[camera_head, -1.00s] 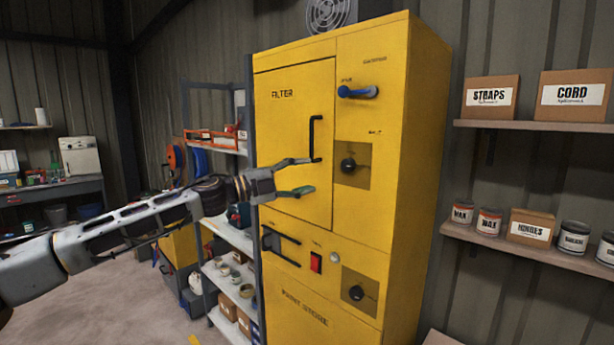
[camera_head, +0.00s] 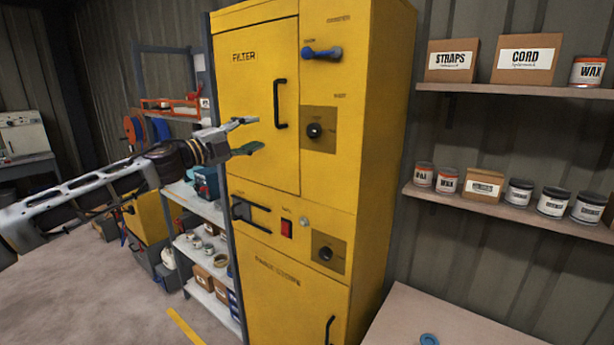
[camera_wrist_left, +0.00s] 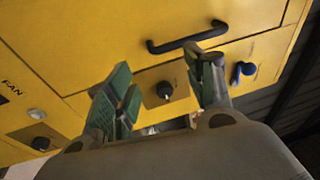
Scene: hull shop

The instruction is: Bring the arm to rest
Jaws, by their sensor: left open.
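My left gripper (camera_head: 250,136) is open and empty in the head view. It stands in front of the yellow cabinet (camera_head: 378,150), left of the black handle on the FILTER door (camera_head: 255,110). In the left wrist view the two green-padded fingers of the left gripper (camera_wrist_left: 160,95) are spread apart. The door's black handle (camera_wrist_left: 187,37) shows beyond them, apart from the fingers. The FILTER door looks shut. My right gripper is in neither view.
The cabinet has a blue lever (camera_head: 322,54), black knobs and a red switch (camera_head: 286,228). A grey shelf unit (camera_head: 202,207) stands left of it. Wall shelves (camera_head: 510,215) with boxes and tins are at right. A pale surface (camera_head: 440,318) lies at lower right.

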